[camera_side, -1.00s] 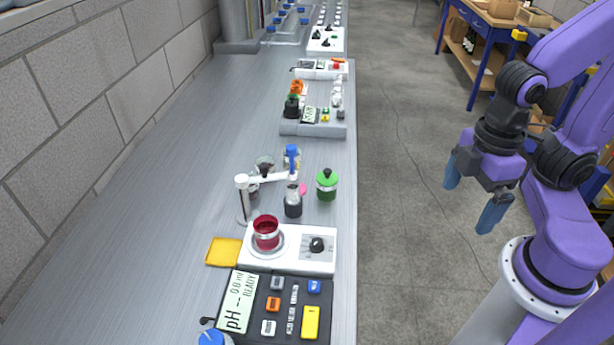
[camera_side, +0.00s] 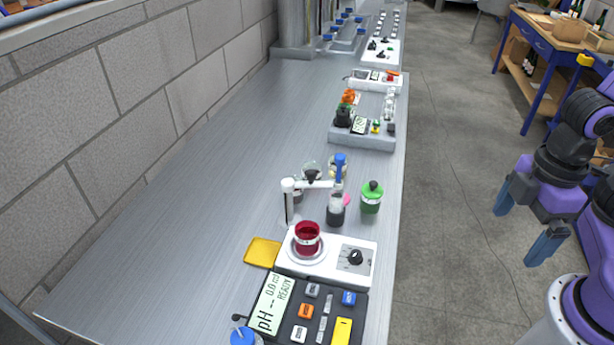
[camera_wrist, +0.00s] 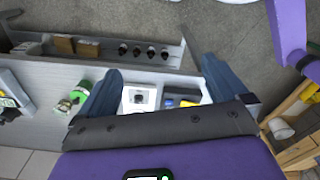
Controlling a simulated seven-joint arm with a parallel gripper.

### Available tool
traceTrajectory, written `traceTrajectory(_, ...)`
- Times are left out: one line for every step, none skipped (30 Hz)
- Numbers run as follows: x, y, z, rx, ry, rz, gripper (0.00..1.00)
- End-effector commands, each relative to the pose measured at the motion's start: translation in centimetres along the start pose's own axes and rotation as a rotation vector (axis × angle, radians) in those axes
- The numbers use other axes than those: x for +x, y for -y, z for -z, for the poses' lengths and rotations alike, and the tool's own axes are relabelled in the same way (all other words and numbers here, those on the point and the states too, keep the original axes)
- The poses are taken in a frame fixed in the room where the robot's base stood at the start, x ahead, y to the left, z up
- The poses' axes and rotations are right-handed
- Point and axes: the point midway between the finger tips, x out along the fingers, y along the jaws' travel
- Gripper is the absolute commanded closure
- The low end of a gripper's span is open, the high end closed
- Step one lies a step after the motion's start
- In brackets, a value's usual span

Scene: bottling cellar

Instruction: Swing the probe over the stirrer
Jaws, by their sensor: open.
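The probe (camera_side: 340,166) has a blue top and hangs from a white swing arm (camera_side: 316,184) on a white post (camera_side: 288,202). It stands above a dark-bodied bottle (camera_side: 336,210), behind the stirrer; its tip is hard to make out. The white stirrer (camera_side: 327,274) has a black knob and carries a beaker of red liquid (camera_side: 307,236). The stirrer (camera_wrist: 140,98) also shows between my fingers in the wrist view. My gripper (camera_side: 525,222) is open and empty, off the bench's right side, well away from the probe.
A pH meter (camera_side: 266,309) reading READY stands in front of the stirrer. A yellow tray (camera_side: 262,252) lies to its left. A green jar (camera_side: 371,198) stands right of the bottle. More instruments (camera_side: 362,138) stand farther back. The bench's left side is clear.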

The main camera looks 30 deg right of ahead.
Motion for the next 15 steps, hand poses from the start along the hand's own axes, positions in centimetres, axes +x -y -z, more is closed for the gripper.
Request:
traceTrajectory(0.0, 0.0, 0.0, 0.0, 0.0, 0.0, 0.0)
traceTrajectory(0.0, 0.0, 0.0, 0.0, 0.0, 0.0, 0.0)
traceTrajectory(0.0, 0.0, 0.0, 0.0, 0.0, 0.0, 0.0)
traceTrajectory(0.0, 0.0, 0.0, 0.0, 0.0, 0.0, 0.0)
traceTrajectory(0.0, 0.0, 0.0, 0.0, 0.0, 0.0, 0.0)
traceTrajectory(0.0, 0.0, 0.0, 0.0, 0.0, 0.0, 0.0)
traceTrajectory(0.0, 0.0, 0.0, 0.0, 0.0, 0.0, 0.0)
traceTrajectory(0.0, 0.0, 0.0, 0.0, 0.0, 0.0, 0.0)
traceTrajectory(0.0, 0.0, 0.0, 0.0, 0.0, 0.0, 0.0)
traceTrajectory(0.0, 0.0, 0.0, 0.0, 0.0, 0.0, 0.0)
traceTrajectory(0.0, 0.0, 0.0, 0.0, 0.0, 0.0, 0.06)
traceTrajectory(-0.02, -0.02, 0.05, 0.0, 0.0, 0.0, 0.2)
traceTrajectory(-0.07, -0.07, 0.19, 0.0, 0.0, 0.0, 0.29)
traceTrajectory(-0.17, -0.15, 0.43, 0.0, 0.0, 0.0, 0.39)
traceTrajectory(-0.35, -0.33, 0.92, -0.001, 0.0, 0.0, 0.51)
